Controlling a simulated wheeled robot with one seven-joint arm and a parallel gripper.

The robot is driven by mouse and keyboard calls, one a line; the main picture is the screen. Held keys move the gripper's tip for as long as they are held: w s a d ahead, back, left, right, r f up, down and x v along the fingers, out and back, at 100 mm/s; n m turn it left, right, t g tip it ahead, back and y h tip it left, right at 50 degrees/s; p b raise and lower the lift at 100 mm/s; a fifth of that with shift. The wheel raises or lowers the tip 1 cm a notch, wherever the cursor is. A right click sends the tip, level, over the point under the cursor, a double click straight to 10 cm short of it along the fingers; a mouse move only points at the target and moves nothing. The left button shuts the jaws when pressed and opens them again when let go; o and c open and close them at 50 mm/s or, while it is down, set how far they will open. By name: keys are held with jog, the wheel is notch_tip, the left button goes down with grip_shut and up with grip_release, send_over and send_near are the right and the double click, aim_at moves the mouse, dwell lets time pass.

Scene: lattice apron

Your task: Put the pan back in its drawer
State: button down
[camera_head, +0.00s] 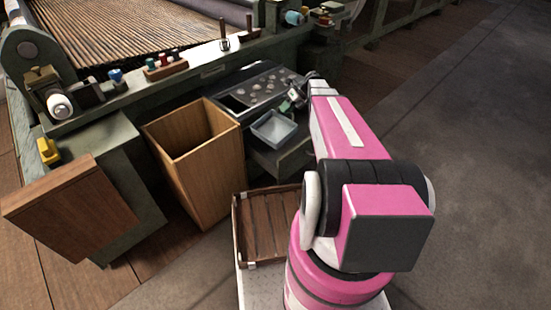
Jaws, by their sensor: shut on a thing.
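The pan (272,129) is a small, square, pale grey-blue tray with a raised rim. It is near the middle of the view, level, over a dark green surface beside the machine; I cannot tell whether it touches that surface. My gripper (293,103) is at the pan's far right edge and appears shut on it; the fingertips are small and partly hidden. A tall open-topped wooden box (222,172) stands left of the pan, its inside dark and seemingly empty. I cannot tell which part is the pan's drawer.
A black panel with round knobs (262,90) lies just behind the pan. A wooden panel (62,208) juts out at left by a green cabinet (137,190). The concrete floor at right is clear.

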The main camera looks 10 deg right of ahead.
jog(key=shift+m+y, duration=0.4)
jog(key=shift+y, duration=0.4)
jog(key=f, duration=1.1)
jog(key=d+f, duration=0.1)
jog(key=f, duration=0.5)
jog(key=shift+s+f, duration=0.1)
jog(key=shift+f, duration=0.25)
jog(key=c, duration=1.2)
grip_release()
jog(key=shift+o, duration=0.2)
